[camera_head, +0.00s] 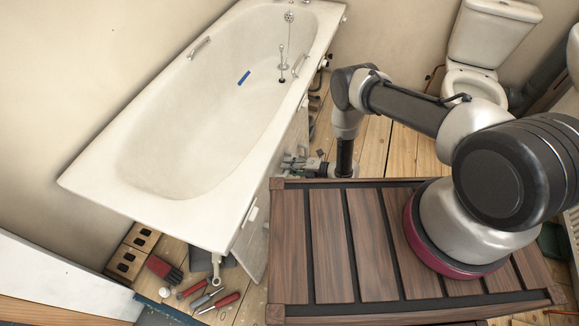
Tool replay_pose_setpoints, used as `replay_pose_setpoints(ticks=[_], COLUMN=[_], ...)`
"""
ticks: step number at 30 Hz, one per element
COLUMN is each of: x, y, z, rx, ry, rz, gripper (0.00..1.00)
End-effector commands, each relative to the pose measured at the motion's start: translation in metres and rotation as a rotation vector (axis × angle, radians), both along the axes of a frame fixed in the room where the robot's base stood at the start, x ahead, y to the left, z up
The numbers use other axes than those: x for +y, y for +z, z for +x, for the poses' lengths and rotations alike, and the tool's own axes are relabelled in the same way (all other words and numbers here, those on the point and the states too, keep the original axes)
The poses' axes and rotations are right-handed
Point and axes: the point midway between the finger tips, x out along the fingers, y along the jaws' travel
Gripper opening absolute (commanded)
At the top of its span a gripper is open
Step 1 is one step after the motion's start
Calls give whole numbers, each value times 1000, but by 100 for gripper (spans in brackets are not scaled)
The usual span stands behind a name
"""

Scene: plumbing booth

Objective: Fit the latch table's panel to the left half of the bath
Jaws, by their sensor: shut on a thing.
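The white bath (135,165) stands along the wall, its long front side facing my arm. A pale panel (257,240) with a small white latch or handle stands upright but slightly askew at the near end of the bath's front, below the rim. Its lower edge rests at or near the floor; much of it is hidden by the rim and my wooden-slatted base. My gripper (288,167) is low beside the bath's front, at the panel's far upper edge, and is shut on the panel. The exact contact is partly hidden.
Another pale panel section (300,122) shows under the rim farther along the bath. Hand tools (208,298) and perforated bricks (132,252) lie on the floor by the bath's near end. A toilet (485,50) stands at the back right, with bare floorboards before it.

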Motion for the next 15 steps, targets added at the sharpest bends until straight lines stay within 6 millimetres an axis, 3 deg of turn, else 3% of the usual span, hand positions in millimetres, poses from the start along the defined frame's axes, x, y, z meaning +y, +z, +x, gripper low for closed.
replay_pose_setpoints(ticks=[15], x=[6], y=[0], z=[3], rx=[-5], ry=[4], rz=[3], gripper=[0])
